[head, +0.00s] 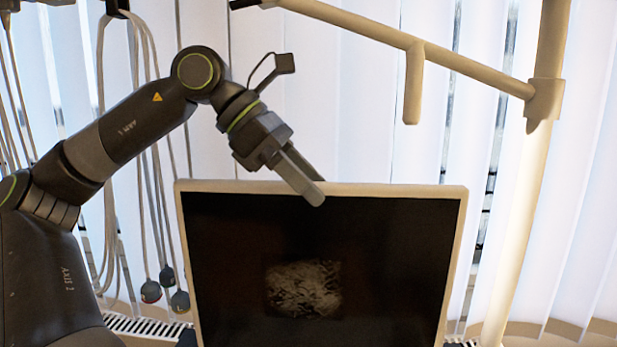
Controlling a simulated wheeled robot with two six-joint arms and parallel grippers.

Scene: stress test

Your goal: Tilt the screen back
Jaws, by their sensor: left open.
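The screen (385,262) is a dark panel in a pale frame, with a grey speckled patch low in its middle. It fills the lower middle of the head view, and its lower edge is cut off. My left gripper (311,189) is at the screen's top edge, left of its middle. One finger overlaps the top frame in the picture, and another part lies behind it. The gripper is open. I cannot tell whether the fingers touch the frame. My right gripper is not in view.
A cream jointed arm (460,65) crosses above the screen to a pole (525,190) on the right. Grey cables (145,160) with round plugs (165,285) hang left of the screen, behind my left arm. White vertical blinds (350,110) cover the back.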

